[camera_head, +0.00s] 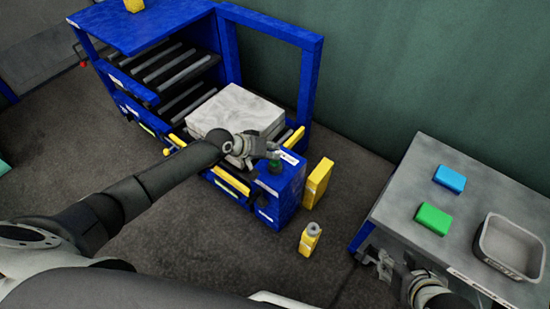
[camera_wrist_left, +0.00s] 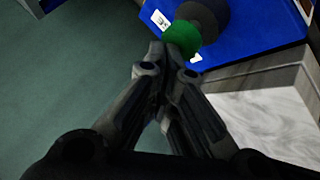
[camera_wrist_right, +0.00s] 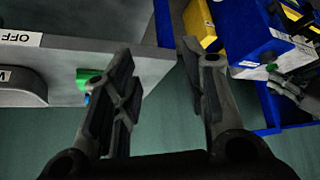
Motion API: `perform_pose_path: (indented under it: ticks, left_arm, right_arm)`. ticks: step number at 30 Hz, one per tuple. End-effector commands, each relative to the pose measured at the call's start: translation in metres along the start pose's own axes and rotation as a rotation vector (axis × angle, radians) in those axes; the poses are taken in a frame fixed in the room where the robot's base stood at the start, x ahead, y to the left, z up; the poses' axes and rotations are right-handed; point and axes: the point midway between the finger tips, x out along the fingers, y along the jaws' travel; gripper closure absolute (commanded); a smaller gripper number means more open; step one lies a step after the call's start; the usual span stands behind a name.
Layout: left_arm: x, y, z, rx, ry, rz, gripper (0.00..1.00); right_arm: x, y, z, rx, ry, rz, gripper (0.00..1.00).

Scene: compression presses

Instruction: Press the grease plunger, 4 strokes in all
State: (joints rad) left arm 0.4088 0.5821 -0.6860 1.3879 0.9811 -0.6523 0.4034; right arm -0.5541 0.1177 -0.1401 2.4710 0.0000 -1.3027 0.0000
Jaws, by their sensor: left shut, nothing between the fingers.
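The plunger has a green part (camera_wrist_left: 183,38) and a dark round part (camera_wrist_left: 206,17) on the blue top of the press, seen in the left wrist view. In the head view its green part (camera_head: 274,164) shows at the press's front right corner. My left gripper (camera_head: 277,151) is shut and empty, its tips right by the plunger. In the left wrist view the shut fingertips (camera_wrist_left: 164,52) lie just beside the green part; I cannot tell whether they touch. My right gripper (camera_wrist_right: 158,55) is open and empty, near the grey table's left edge.
A pale block (camera_head: 236,108) sits inside the blue press frame (camera_head: 310,75). A yellow box (camera_head: 317,184) and a yellow bottle (camera_head: 309,240) stand on the floor beside it. The grey table (camera_head: 480,190) holds a blue block (camera_head: 449,178), a green block (camera_head: 433,218) and a grey tray (camera_head: 484,252).

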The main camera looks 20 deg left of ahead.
Motion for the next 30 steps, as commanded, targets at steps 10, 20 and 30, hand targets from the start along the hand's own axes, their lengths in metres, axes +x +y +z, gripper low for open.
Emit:
perform_pose_path:
  ticks: [10,20,30]
  left_arm:
    - [-0.004,0.002,-0.002,0.000,-0.001,-0.001,1.00]
    - [-0.007,0.005,-0.005,0.000,0.001,0.000,1.00]
    - [-0.010,0.007,-0.008,0.000,0.001,0.001,1.00]
  right_arm:
    - [-0.007,0.003,0.020,0.003,-0.096,0.005,0.60]
    - [-0.014,0.005,0.039,0.006,-0.187,0.010,0.60]
    - [-0.023,0.007,0.057,0.009,-0.276,0.013,0.60]
